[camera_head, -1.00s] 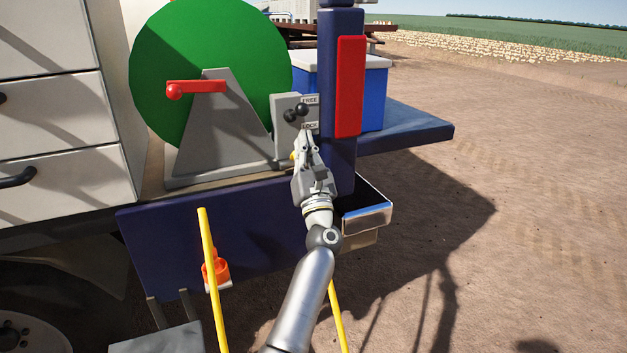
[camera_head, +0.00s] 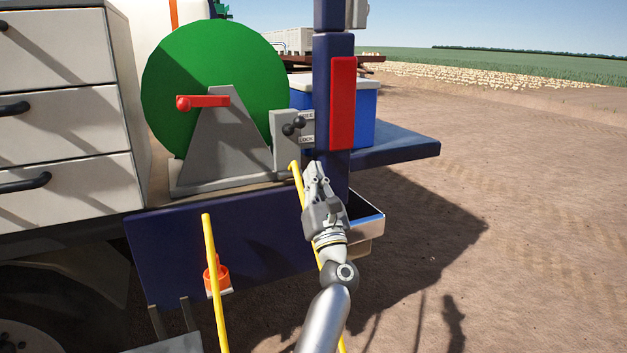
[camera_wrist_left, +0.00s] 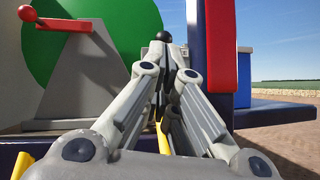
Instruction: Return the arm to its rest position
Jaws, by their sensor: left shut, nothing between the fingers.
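My left gripper (camera_head: 312,170) is shut and empty in the head view. It is in front of the dark blue post and just below the grey lock box (camera_head: 286,140) with its black-knobbed lever (camera_head: 294,126). The labels FREE and LOCK beside the lever are partly hidden. In the left wrist view my left gripper (camera_wrist_left: 176,50) has its fingers together, with a black knob (camera_wrist_left: 164,36) beyond the tips. The gripper appears apart from the lever. My right gripper is not in view.
A green reel (camera_head: 215,75) with a red crank handle (camera_head: 203,101) stands left of the lock box. Yellow rails (camera_head: 214,280) rise in front of the blue platform. Open dirt ground lies to the right.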

